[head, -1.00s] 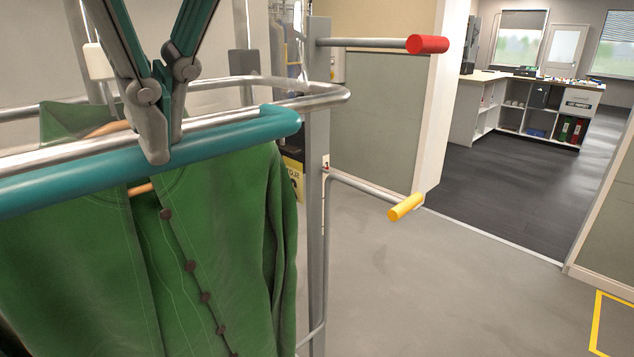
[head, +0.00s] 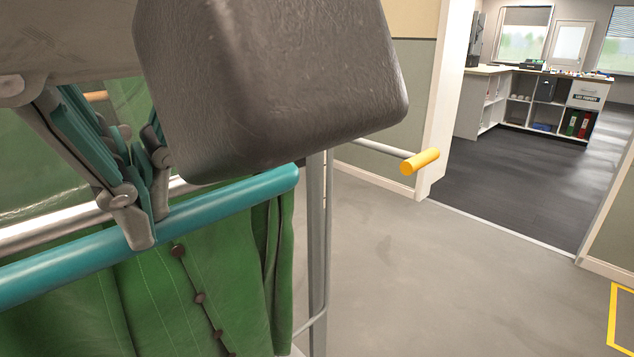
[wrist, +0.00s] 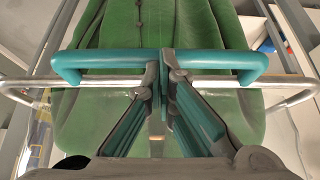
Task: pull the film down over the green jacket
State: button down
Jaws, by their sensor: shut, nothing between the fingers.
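The green jacket (head: 235,285) hangs upright at the left of the head view, with dark buttons down its front. It also fills the middle of the wrist view (wrist: 112,28). A teal bar (head: 240,203) on a metal frame crosses in front of it, and the wrist view shows the bar's bent ends (wrist: 100,58). Clear film seems to cover the jacket above the bar, but its edges are hard to make out. My gripper (head: 142,240) is shut and empty, its fingertips at the teal bar; the wrist view shows them at mid-bar (wrist: 164,75).
A grey post (head: 317,230) stands just right of the jacket. Bare grey floor (head: 440,270) lies beyond, with a doorway and shelves (head: 530,105) behind. My arm blocks the upper middle of the head view.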

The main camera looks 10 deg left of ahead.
notch_tip(320, 180, down, 6)
jog(key=b, duration=0.4)
